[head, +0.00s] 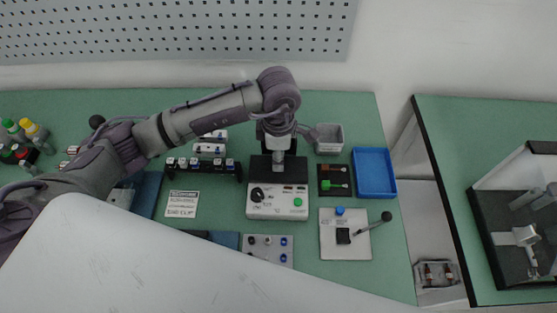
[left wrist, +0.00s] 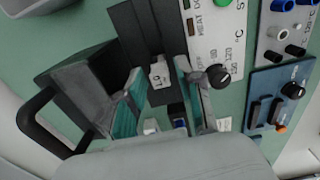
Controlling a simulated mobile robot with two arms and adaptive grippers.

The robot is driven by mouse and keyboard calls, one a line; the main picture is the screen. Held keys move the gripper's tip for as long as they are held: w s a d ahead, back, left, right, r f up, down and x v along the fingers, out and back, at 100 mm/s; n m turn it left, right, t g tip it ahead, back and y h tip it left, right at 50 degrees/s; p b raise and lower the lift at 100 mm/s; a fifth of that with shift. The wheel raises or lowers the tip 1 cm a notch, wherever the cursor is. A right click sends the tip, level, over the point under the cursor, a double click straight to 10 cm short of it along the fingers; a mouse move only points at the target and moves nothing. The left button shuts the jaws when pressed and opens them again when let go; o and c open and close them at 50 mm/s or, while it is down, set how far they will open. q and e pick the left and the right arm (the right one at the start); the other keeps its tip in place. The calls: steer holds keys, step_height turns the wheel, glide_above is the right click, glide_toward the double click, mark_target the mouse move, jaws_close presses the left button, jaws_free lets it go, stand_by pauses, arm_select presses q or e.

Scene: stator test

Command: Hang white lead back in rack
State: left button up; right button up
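My left gripper (left wrist: 160,68) is over the back of the white heater unit (head: 277,203). In the left wrist view its two teal-padded fingers are apart, and a small white block with dark marking (left wrist: 159,76) shows between them, with a gap on either side. The block stands at the unit's black part (left wrist: 135,30). I cannot tell whether it is the white lead. The dark rack (head: 204,167), with several white-topped pieces along it, stands left of the heater unit, behind a white label card (head: 183,204). My right gripper is not in view.
A grey bin (head: 329,149), a blue tray (head: 374,173) and a black tray with red and green pieces (head: 323,190) are right of the heater unit. A terminal panel (head: 257,257) is in front. Coloured bottles (head: 33,129) stand far left. Green bench shows bare behind the arm.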

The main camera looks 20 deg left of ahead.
arm_select(q)
jaws_close()
steer(key=shift+r, duration=0.1)
steer(key=shift+r+p, duration=1.1)
steer(key=shift+r, duration=1.05)
steer(key=shift+f, duration=0.1)
